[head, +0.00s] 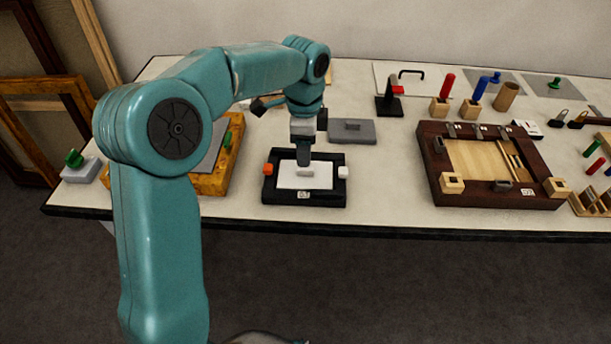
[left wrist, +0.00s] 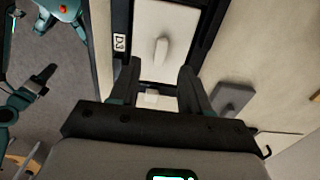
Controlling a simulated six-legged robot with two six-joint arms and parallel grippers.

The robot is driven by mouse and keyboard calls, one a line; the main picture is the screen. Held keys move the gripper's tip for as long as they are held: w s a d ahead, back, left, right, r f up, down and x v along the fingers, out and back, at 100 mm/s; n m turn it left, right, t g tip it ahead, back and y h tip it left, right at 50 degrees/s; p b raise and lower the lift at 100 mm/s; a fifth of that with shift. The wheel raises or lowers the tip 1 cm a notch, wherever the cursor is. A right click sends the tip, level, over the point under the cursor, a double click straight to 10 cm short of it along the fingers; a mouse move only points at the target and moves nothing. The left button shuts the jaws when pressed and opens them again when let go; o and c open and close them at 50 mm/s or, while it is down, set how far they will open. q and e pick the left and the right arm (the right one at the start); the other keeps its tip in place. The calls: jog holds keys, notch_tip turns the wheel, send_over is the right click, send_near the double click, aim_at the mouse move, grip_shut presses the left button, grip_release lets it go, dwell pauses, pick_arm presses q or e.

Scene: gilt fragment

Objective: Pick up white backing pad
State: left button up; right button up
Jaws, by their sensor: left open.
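The white backing pad (head: 291,181) lies flat in a black tray (head: 304,198) near the table's front edge. It is a white rectangle with a small raised grip, which the left wrist view shows on the pad (left wrist: 181,22). My left gripper (head: 305,167) points down over the pad in the head view. In the left wrist view my left gripper (left wrist: 160,68) is open, its two dark fingers apart near the end of the raised grip, with nothing held. A dark part at the left of that view may be my right gripper; its jaws are unclear.
A grey plate (head: 352,131) lies behind. A dark wooden frame (head: 489,199) is to the right, a gilt frame (head: 216,178) to the left. Bare table lies between tray and dark frame.

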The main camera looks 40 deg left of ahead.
aim_at(305, 174)
pick_arm(q)
jog(key=shift+w+f, duration=0.15)
jog(key=shift+f, duration=2.65)
grip_shut()
jog(key=shift+r, duration=0.2)
